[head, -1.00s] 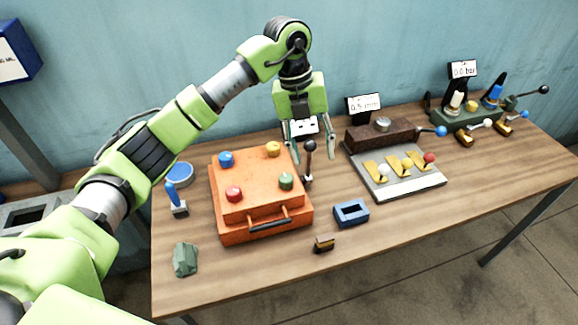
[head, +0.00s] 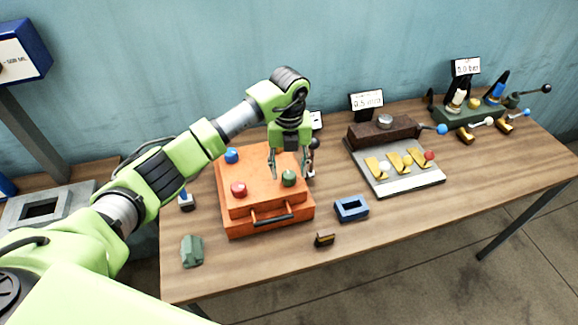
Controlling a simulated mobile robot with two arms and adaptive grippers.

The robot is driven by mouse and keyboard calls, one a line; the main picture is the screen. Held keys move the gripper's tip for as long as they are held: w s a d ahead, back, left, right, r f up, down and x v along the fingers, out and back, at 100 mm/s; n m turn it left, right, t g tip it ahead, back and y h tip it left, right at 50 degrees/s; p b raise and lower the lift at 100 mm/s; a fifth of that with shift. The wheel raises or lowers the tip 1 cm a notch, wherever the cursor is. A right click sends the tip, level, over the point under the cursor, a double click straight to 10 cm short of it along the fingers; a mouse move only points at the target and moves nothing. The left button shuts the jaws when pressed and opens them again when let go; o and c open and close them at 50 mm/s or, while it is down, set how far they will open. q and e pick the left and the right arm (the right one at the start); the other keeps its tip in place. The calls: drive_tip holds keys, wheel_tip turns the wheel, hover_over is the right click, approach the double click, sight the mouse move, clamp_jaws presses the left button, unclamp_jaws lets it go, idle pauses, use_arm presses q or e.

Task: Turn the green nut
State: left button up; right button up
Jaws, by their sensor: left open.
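The green nut (head: 289,179) is a round green knob at the front right of the orange box's top (head: 262,196) in the head view. My left gripper (head: 288,173) is open and points down, with its fingers around or just behind the green nut; I cannot tell whether they touch it. A red nut (head: 238,189) is at the front left of the box and a blue nut (head: 231,156) at the back left. The yellow nut is hidden behind my arm. My right gripper is not in view.
A dark-knobbed lever (head: 313,144) stands close to the right of my gripper. A blue rectangular frame (head: 351,209), a small black and yellow block (head: 325,239) and a grey-green lump (head: 192,251) lie on the table. The front right tabletop (head: 430,218) is clear.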

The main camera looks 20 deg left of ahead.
use_arm(q)
drive_tip(key=shift+f, duration=0.65)
drive_tip(key=c, duration=1.1)
